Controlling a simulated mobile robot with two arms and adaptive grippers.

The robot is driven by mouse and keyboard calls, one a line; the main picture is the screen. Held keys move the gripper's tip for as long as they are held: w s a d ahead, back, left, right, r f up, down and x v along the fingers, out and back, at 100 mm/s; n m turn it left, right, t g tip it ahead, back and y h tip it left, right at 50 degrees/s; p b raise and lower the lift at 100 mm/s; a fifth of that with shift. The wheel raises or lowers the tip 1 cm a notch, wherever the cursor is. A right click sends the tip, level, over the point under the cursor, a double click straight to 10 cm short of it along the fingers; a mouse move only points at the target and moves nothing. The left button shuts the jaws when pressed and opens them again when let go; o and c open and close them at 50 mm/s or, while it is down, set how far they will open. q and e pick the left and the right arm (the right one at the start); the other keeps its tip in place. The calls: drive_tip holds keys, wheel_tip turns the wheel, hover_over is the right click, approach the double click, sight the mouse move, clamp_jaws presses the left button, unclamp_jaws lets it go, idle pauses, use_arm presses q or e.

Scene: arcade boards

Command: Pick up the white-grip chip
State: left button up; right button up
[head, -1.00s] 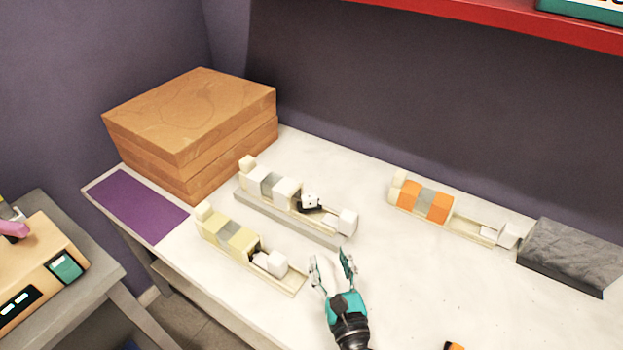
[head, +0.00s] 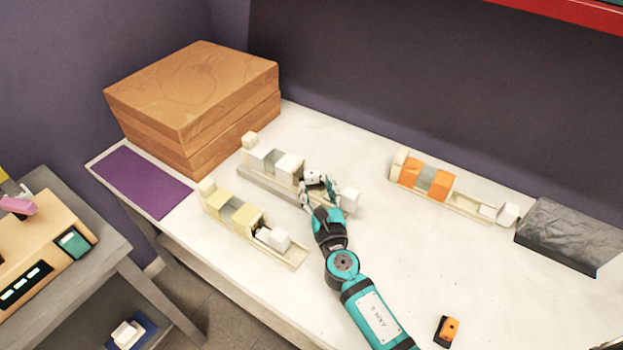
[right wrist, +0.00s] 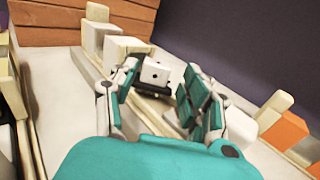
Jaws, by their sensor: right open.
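The white-grip chip (head: 316,178), a black piece with a dotted white block on top, sits in the middle cream rack (head: 268,184), partly hidden by my gripper in the head view. In the right wrist view the white-grip chip (right wrist: 155,75) shows between the fingers. My right gripper (head: 319,193) is open over the rack, with a finger on either side of the chip. It also shows in the right wrist view (right wrist: 158,98). I cannot tell whether the fingers touch the chip. My left gripper is not in view.
A front rack with yellowish blocks (head: 235,213) and a rack with orange blocks (head: 427,178) flank it. An orange-grip chip (head: 448,330) lies on the white table. Wooden boxes (head: 195,100), a purple mat (head: 142,182) and a grey stone block (head: 570,238) also stand there.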

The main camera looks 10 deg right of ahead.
sight(312, 177)
drive_tip(key=w, duration=0.4)
drive_tip(key=shift+a+f, duration=0.15)
drive_tip(key=shift+w, duration=0.25)
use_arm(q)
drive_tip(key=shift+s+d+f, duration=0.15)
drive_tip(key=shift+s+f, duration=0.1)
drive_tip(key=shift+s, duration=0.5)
use_arm(e)
drive_tip(key=shift+c, duration=0.3)
clamp_jaws()
